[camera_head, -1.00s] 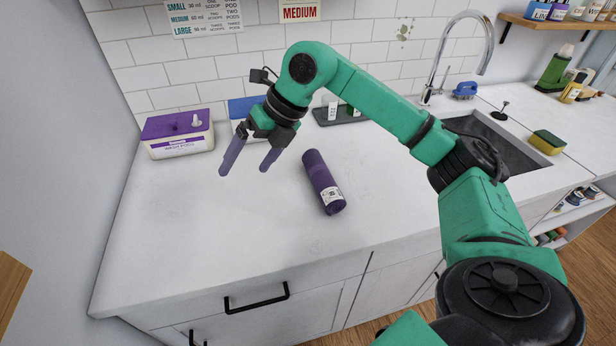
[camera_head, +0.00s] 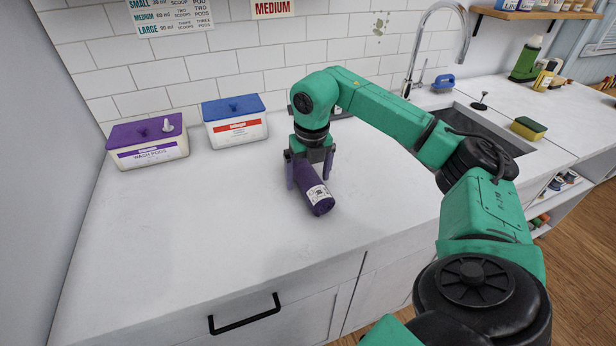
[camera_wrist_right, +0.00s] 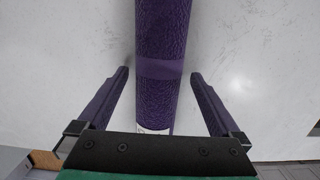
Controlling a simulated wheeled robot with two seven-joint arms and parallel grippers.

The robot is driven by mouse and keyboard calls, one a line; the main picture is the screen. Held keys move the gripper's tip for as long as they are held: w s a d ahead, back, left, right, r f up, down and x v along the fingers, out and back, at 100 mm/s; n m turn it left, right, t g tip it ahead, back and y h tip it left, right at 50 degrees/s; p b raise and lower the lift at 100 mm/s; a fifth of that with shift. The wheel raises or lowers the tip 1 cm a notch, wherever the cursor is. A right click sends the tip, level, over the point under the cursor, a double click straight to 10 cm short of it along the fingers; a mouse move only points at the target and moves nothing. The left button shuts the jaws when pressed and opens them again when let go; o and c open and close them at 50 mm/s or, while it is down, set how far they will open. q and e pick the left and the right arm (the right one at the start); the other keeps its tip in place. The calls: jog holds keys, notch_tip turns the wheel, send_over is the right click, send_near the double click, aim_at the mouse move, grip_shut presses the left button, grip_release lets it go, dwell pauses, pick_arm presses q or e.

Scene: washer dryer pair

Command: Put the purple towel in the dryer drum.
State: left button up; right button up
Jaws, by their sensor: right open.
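The purple towel (camera_head: 315,193) is a tight roll with a white label, lying on the white counter. My right gripper (camera_head: 309,183) is open above and around it, one finger on each side of the roll. In the right wrist view the towel (camera_wrist_right: 162,70) runs between the two open fingers of the gripper (camera_wrist_right: 163,80), with a gap on both sides. The far end of the towel is hidden behind the gripper in the head view. The dryer is not in view, and neither is my left gripper.
A purple-lidded wash pods box (camera_head: 147,146) and a blue-lidded box (camera_head: 235,122) stand at the back left. A sink (camera_head: 490,130) with a tap (camera_head: 436,45) is at the right. The counter's left and front areas (camera_head: 180,230) are clear.

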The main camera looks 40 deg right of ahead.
jog(key=shift+w+f, duration=0.1)
jog(key=shift+f, duration=0.2)
jog(key=shift+r, duration=0.1)
jog(key=c, duration=1.5)
jog(key=shift+r, duration=0.1)
jog(key=shift+c, duration=0.2)
